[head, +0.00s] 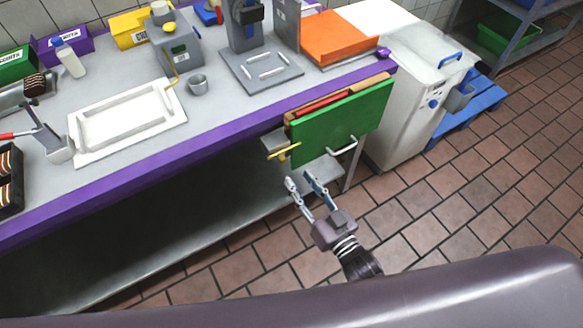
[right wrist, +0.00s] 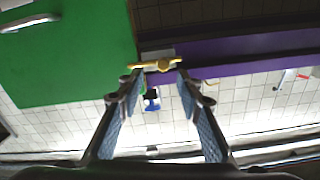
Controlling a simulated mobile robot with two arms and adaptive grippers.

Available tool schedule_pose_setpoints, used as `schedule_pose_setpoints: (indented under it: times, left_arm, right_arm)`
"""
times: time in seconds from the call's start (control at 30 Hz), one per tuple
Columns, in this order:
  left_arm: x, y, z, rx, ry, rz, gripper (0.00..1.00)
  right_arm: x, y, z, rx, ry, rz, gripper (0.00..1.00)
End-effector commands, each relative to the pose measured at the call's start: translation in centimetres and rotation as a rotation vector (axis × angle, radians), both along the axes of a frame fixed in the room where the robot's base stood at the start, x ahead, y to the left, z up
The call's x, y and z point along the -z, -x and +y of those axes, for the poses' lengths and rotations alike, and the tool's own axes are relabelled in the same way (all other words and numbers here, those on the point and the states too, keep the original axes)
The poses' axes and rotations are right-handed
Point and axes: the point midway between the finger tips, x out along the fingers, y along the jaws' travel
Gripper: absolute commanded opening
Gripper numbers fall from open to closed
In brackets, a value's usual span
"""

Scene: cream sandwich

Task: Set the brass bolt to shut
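The brass bolt (head: 284,151) is a small yellow bar at the lower left edge of the green panel (head: 340,122) under the counter. A white handle (head: 343,150) sits at the panel's lower right part. My right gripper (head: 306,180) is open and empty, in front of and below the panel, with its fingers pointing up toward the bolt. In the right wrist view the bolt (right wrist: 156,65) shows just beyond and between the two open fingertips (right wrist: 156,75); I cannot tell whether they touch it. My left gripper is not in view.
The purple counter edge (head: 150,160) runs above the gripper. Red and brown boards stand behind the panel. The tiled floor (head: 430,200) is clear. A lower shelf (head: 150,260) lies to the left.

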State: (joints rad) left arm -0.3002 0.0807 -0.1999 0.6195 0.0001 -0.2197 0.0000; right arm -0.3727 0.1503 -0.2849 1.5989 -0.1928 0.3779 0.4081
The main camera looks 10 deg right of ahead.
Motion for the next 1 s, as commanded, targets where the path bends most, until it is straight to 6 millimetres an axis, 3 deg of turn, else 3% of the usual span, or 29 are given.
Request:
schedule_pose_setpoints:
  times: [0.1,0.3,0.9,1.0]
  left_arm:
    - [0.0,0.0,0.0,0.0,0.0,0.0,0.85]
    - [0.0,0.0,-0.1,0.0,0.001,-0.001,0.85]
    - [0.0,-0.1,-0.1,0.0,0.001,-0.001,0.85]
    - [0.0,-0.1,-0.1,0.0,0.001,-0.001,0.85]
  right_arm:
    - [0.1,2.1,-0.9,0.0,0.001,0.002,0.33]
    - [0.0,4.0,-1.7,0.0,0.0,0.0,0.33]
    - [0.0,4.2,-1.8,0.0,0.0,-0.001,0.33]
    - [0.8,4.2,-2.0,0.005,0.008,0.015,0.33]
